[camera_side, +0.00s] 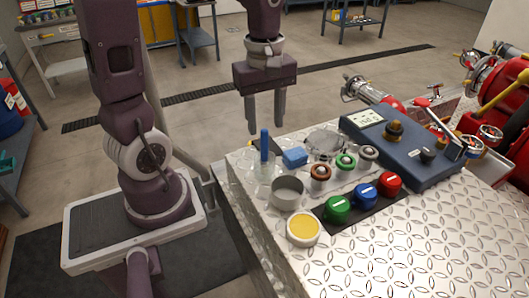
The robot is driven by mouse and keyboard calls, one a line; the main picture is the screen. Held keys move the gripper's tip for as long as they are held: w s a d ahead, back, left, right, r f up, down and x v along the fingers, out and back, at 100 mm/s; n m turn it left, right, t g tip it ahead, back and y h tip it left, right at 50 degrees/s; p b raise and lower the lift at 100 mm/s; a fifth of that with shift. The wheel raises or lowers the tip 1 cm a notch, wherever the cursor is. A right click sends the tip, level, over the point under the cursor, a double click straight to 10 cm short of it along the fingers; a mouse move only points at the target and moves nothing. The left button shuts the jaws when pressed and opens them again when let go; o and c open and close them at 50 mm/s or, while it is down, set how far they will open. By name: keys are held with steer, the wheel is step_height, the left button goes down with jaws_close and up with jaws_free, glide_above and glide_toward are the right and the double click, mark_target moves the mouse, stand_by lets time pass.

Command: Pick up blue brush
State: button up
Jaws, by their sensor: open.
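A slim blue upright handle (264,142), which looks like the blue brush, stands near the left back corner of the metal-topped bench. Its lower end seems to be in a clear container, but this is too small to be sure. My gripper (265,125) points down with its two fingers apart and nothing visible between them. In the picture its fingertips appear just above the handle's top; I cannot tell how far apart they are in depth.
A blue block (295,157) lies right of the handle. A grey metal cup (288,192) and a yellow-filled round tin (303,228) stand in front. Several coloured knobbed caps, including a green one (338,208), and a blue-grey instrument box (400,150) fill the right.

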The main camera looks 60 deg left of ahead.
mark_target(264, 160)
steer(key=f+n, duration=0.1)
steer(key=a+f+n, duration=0.1)
steer(key=shift+w+a+f+n+g, duration=0.2)
steer(key=shift+w+n+g, duration=0.1)
steer(key=shift+w, duration=0.05)
step_height(264, 160, down, 7)
steer(key=shift+s+r, duration=0.1)
jaws_close()
